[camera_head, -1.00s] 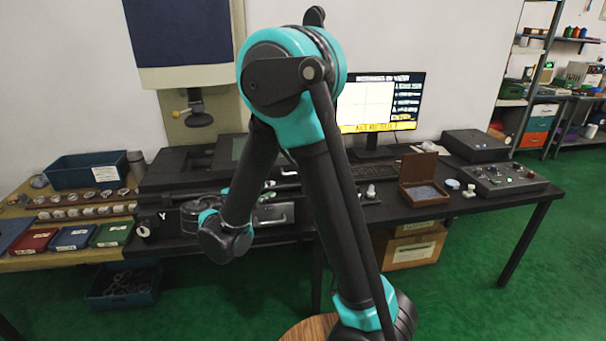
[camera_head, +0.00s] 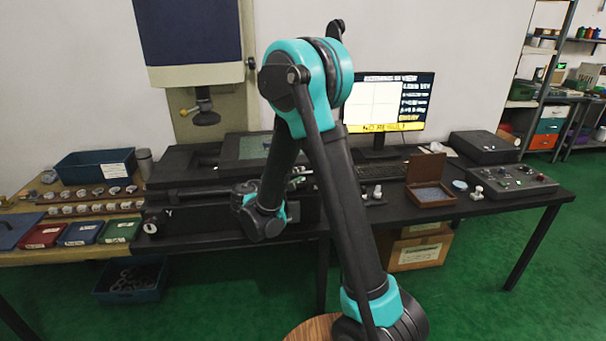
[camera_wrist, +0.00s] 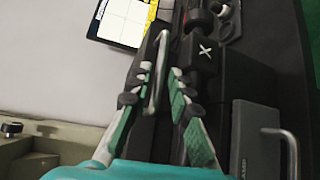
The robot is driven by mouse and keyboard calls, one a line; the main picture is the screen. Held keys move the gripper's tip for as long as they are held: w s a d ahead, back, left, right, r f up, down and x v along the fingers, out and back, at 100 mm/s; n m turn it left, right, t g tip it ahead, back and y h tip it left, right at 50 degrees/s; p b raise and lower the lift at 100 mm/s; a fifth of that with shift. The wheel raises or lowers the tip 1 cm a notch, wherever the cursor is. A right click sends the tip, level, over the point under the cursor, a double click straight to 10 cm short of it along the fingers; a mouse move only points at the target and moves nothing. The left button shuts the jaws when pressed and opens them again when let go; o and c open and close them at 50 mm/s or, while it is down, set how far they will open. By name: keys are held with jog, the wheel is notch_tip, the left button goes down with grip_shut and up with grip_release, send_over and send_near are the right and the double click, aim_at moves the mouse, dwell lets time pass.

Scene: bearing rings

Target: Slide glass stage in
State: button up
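The glass stage appears as a dark green pane (camera_head: 232,148) in the black frame of the measuring machine, partly hidden by my arm. In the wrist view, my gripper (camera_wrist: 159,78) points along the front of the machine. Its two fingers with teal pads stand apart. A slim bright metal handle (camera_wrist: 156,75) shows between the fingertips, and a gap seems to remain on either side. I cannot tell whether a finger touches it. A black block marked X (camera_wrist: 204,50) is just right of the fingers. In the head view my arm hides the fingertips.
A grey drawer front with a handle (camera_wrist: 285,145) is at the wrist view's right. In the head view a monitor (camera_head: 385,105), an open wooden box (camera_head: 430,195) and a control box (camera_head: 500,182) stand on the right. Ring trays and a blue bin (camera_head: 75,170) are left.

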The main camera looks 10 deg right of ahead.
jog(key=shift+x, duration=1.55)
grip_shut()
